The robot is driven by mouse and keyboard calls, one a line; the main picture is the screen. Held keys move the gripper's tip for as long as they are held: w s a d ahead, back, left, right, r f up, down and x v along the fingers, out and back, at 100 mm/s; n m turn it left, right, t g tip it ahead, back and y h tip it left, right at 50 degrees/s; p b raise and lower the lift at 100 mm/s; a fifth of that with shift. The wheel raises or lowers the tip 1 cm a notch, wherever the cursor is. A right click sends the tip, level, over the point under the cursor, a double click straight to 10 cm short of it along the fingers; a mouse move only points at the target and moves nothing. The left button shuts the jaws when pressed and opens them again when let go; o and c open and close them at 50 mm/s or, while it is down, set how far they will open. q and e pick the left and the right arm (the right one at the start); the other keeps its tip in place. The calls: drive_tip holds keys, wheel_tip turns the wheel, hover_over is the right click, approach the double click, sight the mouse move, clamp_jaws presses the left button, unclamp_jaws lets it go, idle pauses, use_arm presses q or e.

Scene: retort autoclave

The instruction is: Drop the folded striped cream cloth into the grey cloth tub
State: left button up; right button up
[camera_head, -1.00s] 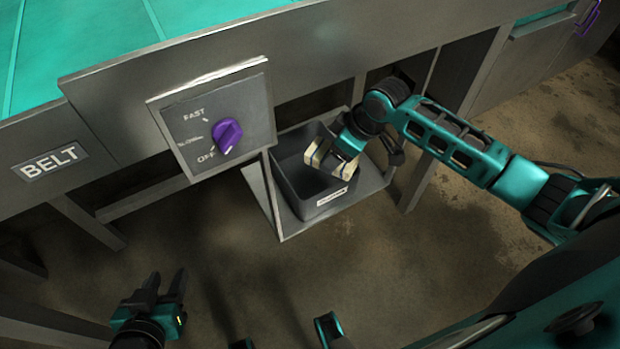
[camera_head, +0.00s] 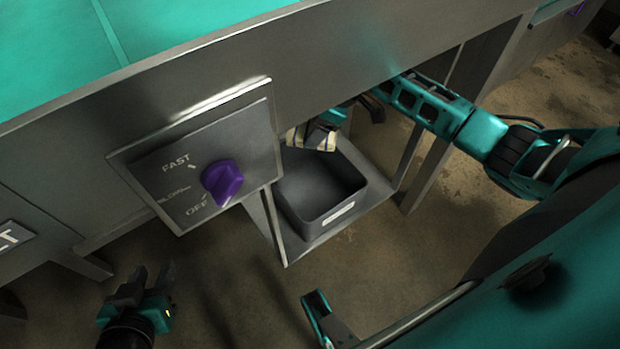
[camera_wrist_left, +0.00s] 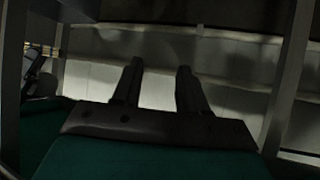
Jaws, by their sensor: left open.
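The folded striped cream cloth (camera_head: 312,138) is at the back edge of the grey cloth tub (camera_head: 328,217) in the head view, partly under the machine's overhang. My right gripper (camera_head: 322,132) is shut on the cloth; the overhang hides part of the hand and wrist. The cloth appears raised above the tub's rear rim; the exact gap cannot be told. The visible tub interior looks empty. My left gripper (camera_head: 148,281) is open and empty at the lower left, well away from the tub. Its two spread fingers also show in the left wrist view (camera_wrist_left: 158,85).
The tub stands on a low metal shelf (camera_head: 385,182) beneath the machine. A control panel (camera_head: 150,160) with a purple knob (camera_head: 222,182) juts out left of the tub. A support leg (camera_head: 425,180) stands to the right. The floor in front is clear.

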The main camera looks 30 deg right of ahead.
wheel_tip(320, 180, down, 5)
drive_tip(key=b, duration=0.5)
drive_tip(key=shift+s+b, duration=0.1)
drive_tip(key=shift+b, duration=0.3)
drive_tip(key=shift+f+b, duration=0.4)
drive_tip(key=shift+b, duration=0.15)
drive_tip(key=o, duration=1)
drive_tip(key=p+v, duration=0.2)
drive_tip(key=v, duration=0.5)
drive_tip(key=shift+d+r+p, duration=0.15)
drive_tip(key=shift+r+p, duration=0.1)
drive_tip(key=shift+p, duration=0.15)
